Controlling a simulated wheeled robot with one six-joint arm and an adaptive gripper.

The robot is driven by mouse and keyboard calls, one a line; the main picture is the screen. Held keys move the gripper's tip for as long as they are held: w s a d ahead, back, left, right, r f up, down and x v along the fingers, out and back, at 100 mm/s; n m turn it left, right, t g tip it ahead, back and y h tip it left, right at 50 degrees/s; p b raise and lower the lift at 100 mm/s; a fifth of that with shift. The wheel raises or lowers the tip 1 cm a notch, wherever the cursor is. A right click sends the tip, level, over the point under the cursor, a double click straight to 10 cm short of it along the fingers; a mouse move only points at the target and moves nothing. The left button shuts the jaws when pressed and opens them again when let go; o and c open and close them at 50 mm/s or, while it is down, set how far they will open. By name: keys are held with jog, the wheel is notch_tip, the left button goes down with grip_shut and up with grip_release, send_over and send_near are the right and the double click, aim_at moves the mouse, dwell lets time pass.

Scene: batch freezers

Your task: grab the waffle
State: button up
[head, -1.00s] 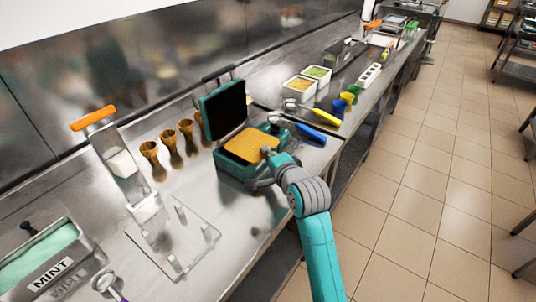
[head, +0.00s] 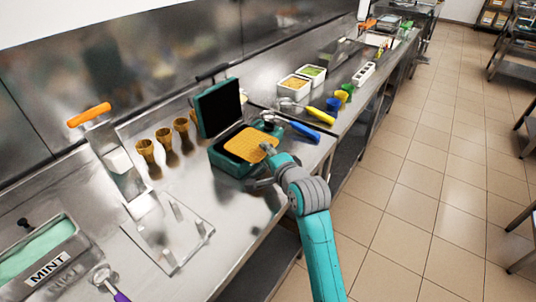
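The square golden waffle (head: 247,143) is at the open teal waffle iron (head: 228,161), over its lower half, slightly tilted. The iron's dark-faced lid (head: 219,107) stands raised behind it. My gripper (head: 267,149) is at the waffle's near right corner and appears shut on it. The fingertips are small and partly hidden, and the gap under the waffle is hard to judge.
Waffle cones (head: 147,156) in a row stand left of the iron. Scoops with blue (head: 304,132) and yellow (head: 320,115) handles lie to its right. A clear stand (head: 172,235) is on the counter at front left.

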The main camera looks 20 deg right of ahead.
jog(key=v, duration=1.2)
jog(key=shift+c, duration=0.4)
